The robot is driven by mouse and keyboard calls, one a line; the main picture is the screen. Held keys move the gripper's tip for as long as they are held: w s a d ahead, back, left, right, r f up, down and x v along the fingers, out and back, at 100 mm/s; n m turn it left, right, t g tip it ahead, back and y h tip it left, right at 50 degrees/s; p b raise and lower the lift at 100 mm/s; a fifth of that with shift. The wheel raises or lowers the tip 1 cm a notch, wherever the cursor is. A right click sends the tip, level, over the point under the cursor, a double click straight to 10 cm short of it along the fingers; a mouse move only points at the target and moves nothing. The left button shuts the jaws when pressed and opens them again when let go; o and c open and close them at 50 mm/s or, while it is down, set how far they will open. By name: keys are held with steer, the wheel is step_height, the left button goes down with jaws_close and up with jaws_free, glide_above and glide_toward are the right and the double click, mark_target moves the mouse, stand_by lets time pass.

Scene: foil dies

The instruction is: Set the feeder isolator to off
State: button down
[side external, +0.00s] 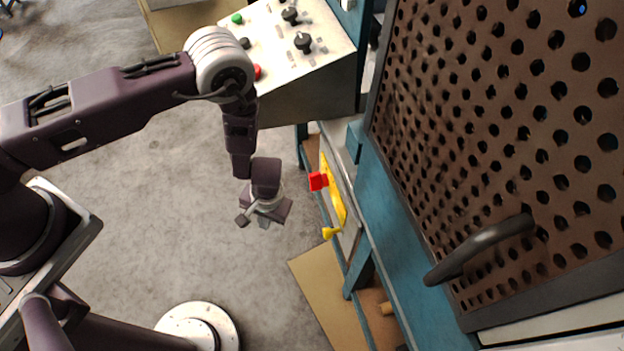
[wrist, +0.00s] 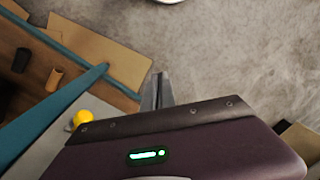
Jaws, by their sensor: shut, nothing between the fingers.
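A red handle (side external: 318,181) stands out from a yellow plate (side external: 334,190) on a light panel on the side of the blue bench; it looks like the feeder isolator. A yellow knob-like part (side external: 330,232) sticks out at the plate's lower end. My gripper (side external: 265,222) hangs in free air to the left of the panel, apart from the handle. In the wrist view its fingers (wrist: 157,92) are together and empty. A rounded yellow part (wrist: 82,118) shows there at the left, partly hidden by my gripper's body. I see no red handle in that view, and I cannot read any off marking.
A sloped control box (side external: 290,45) with knobs and buttons stands above the panel. A brown perforated guard (side external: 500,120) with a dark handle (side external: 480,248) lies to the right. A blue bench leg (side external: 358,270) and cardboard (side external: 325,290) are below.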

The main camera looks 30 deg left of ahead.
steer(key=w+d+r+m+t+h, duration=0.1)
steer(key=w+d+r+m+t, duration=0.65)
steer(key=d+r+m, duration=0.2)
glide_toward(318, 182)
step_height(318, 182, down, 3)
steer(key=d, duration=0.3)
steer(key=w+a, duration=0.1)
steer(key=w+a+f, duration=0.1)
steer(key=shift+w+a, duration=0.25)
steer(key=shift+a, duration=0.1)
steer(key=shift+w+a+f, duration=0.1)
steer(key=shift+w+a, duration=0.15)
